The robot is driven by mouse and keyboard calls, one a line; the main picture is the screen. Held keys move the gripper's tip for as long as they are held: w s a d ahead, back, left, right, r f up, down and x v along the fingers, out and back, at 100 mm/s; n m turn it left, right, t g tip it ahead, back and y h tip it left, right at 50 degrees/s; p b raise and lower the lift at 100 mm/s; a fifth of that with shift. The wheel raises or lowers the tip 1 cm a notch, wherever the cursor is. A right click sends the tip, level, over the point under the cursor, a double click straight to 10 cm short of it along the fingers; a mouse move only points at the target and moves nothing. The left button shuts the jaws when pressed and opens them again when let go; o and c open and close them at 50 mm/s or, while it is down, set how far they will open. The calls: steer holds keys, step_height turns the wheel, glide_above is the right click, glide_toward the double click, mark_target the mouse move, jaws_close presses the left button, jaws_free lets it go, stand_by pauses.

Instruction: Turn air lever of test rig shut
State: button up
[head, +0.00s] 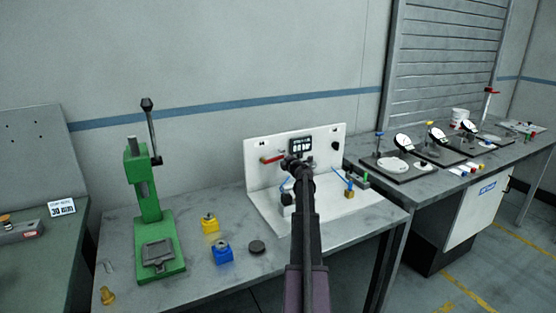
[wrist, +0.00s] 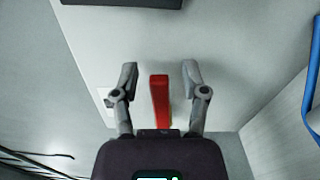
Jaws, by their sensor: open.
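The test rig (head: 330,142) is a white upright panel on a white base, with a dark display. Its red air lever (head: 270,159) sticks out sideways at the panel's left. In the wrist view the red lever (wrist: 159,98) lies between the two fingers of my gripper (wrist: 159,74), with a gap on either side. My gripper is open and holds nothing. In the head view my arm covers part of the rig, and my gripper (head: 287,162) is by the panel near the lever's right end.
A green press (head: 148,205) stands left on the grey bench (head: 205,265). A yellow block (head: 210,223), a blue block (head: 222,252) and a dark disc (head: 257,247) lie between it and the rig. A blue hose (wrist: 312,85) hangs right of my gripper in the wrist view.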

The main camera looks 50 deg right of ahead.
steer(key=shift+s, duration=0.1)
steer(key=v, duration=1.2)
